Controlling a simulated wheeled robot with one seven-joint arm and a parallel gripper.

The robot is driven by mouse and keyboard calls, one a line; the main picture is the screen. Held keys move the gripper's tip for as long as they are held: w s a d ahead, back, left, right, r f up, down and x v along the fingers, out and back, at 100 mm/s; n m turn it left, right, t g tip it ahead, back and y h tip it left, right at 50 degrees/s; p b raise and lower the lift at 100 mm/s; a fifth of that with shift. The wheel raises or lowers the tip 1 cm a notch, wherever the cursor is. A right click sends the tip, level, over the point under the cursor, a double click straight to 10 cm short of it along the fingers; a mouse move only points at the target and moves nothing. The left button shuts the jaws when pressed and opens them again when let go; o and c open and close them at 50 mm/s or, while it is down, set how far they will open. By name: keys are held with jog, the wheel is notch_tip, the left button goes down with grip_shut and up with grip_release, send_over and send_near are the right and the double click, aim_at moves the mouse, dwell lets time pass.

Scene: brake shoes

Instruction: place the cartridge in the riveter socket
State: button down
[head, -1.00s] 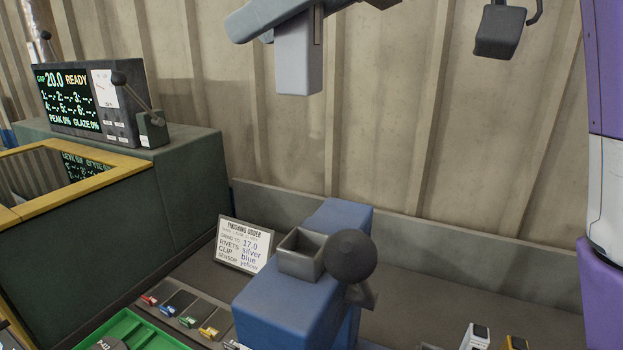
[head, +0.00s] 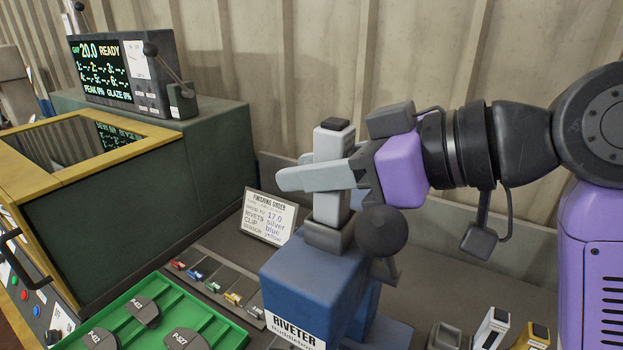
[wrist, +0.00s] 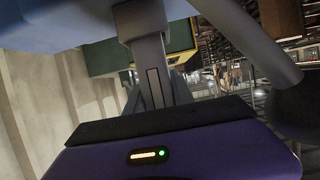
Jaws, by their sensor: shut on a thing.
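The cartridge (head: 333,144) is a pale grey upright block with a dark cap. My gripper (head: 300,176) is shut on its middle, with the fingers reaching in from the right. The blue riveter (head: 312,279) stands below, and its grey square socket (head: 330,237) is on top. The cartridge's lower end is at the socket's mouth and looks to be inside its rim; how deep it sits is hidden. In the wrist view the cartridge (wrist: 153,60) runs between the fingers to the socket (wrist: 140,17) at the top.
A black ball knob (head: 380,231) stands right beside the socket, close under my gripper. An order card (head: 270,216) is behind left. A green tray (head: 195,306) with dark pads lies at front left. White (head: 490,330) and yellow (head: 530,338) cartridges stand at front right.

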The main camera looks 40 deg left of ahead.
jog(key=shift+f, duration=0.8)
jog(key=shift+f, duration=0.1)
jog(key=c, duration=1.1)
grip_release()
jog(key=shift+d, duration=0.1)
jog(key=b+v, duration=0.1)
jog(key=v, duration=1.1)
